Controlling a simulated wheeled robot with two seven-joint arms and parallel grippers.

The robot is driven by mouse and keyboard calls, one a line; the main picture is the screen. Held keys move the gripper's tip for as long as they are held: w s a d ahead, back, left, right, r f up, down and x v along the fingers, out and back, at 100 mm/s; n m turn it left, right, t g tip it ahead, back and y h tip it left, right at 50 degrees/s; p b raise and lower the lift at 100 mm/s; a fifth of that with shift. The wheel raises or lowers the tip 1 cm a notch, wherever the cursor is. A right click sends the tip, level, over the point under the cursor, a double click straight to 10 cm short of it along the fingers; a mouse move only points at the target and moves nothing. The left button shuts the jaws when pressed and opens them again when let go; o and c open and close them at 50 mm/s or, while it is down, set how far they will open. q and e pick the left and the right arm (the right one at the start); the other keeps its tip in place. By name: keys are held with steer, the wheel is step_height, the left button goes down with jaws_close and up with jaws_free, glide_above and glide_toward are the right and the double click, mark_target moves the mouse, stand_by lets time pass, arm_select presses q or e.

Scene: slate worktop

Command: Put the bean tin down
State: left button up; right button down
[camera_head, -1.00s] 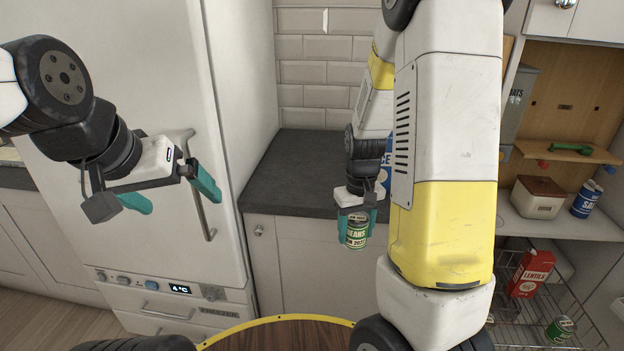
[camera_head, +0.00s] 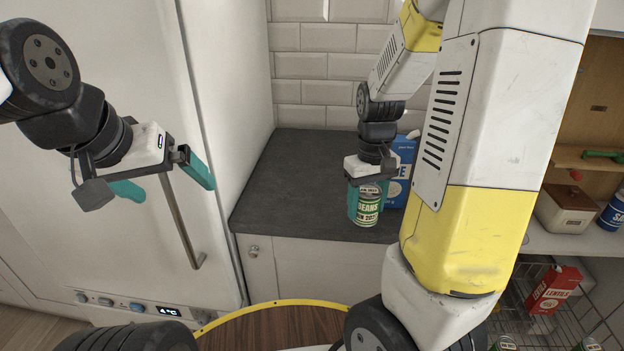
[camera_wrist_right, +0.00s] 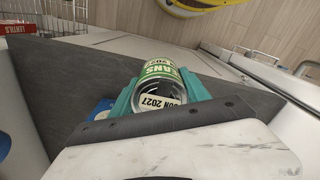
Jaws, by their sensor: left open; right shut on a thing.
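The bean tin (camera_head: 367,207) is a green and white can labelled beans, upright in my right gripper (camera_head: 368,190). The teal fingers of my right gripper are shut on it. In the head view the tin shows over the front edge of the slate worktop (camera_head: 300,190); I cannot tell whether it touches the surface. In the right wrist view the tin (camera_wrist_right: 158,88) sits between the teal fingers, with the dark worktop (camera_wrist_right: 70,80) around it. My left gripper (camera_head: 165,180) is open and empty in front of the fridge.
A blue box (camera_head: 402,165) stands on the worktop just right of and behind the tin. The worktop left of the tin is bare. The fridge (camera_head: 100,200) stands at the left. A wire rack with a red lentils box (camera_head: 553,290) is at the lower right.

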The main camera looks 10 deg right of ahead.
steer(key=w+a, duration=0.2)
steer(key=w, duration=0.3)
steer(key=w+a+f, duration=0.1)
steer(key=w+a, duration=0.1)
steer(key=w, duration=0.3)
steer(key=w+a, duration=0.2)
steer(key=w, duration=0.3)
steer(key=shift+w+a+f, duration=0.1)
steer(key=shift+a+f, duration=0.05)
steer(key=shift+f, duration=1.85)
steer(key=shift+f, duration=0.15)
steer(key=c, duration=0.5)
jaws_free()
